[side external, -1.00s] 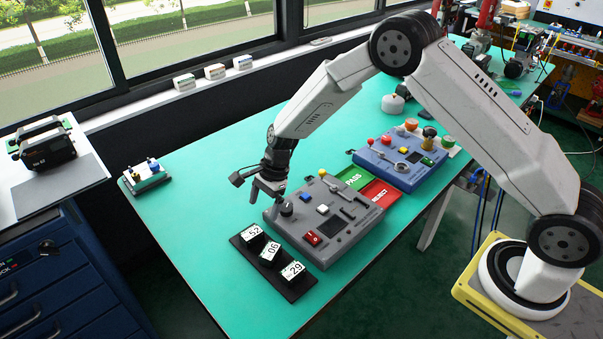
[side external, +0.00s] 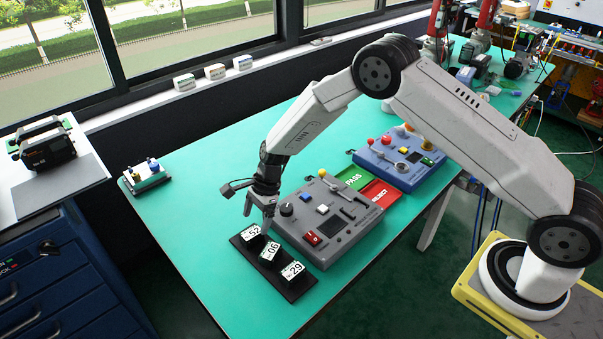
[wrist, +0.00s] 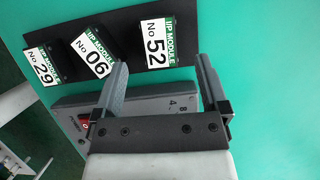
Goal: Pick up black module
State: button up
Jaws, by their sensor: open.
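Three black modules with white number labels sit in a row on a black tray (side external: 306,289). They are module 52 (side external: 251,232), module 06 (side external: 270,251) and module 29 (side external: 292,270). In the wrist view, module 52 (wrist: 157,42) is at the upper middle, module 06 (wrist: 92,52) left of it and module 29 (wrist: 42,65) at the far left. My gripper (side external: 259,218) is above the tray's far end, close to module 52. In the wrist view, my open gripper (wrist: 163,78) has an empty gap, with module 52 just beyond the fingertips.
A grey control panel (side external: 345,237) stands right beside the tray. Behind it are a green PASS plate (side external: 352,179), a red REJECT plate (side external: 380,194) and a blue panel (side external: 400,175). The green table (side external: 190,235) is clear left of the tray.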

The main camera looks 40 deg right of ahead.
aim_at(252, 232)
jog(key=shift+x, duration=2.55)
grip_shut()
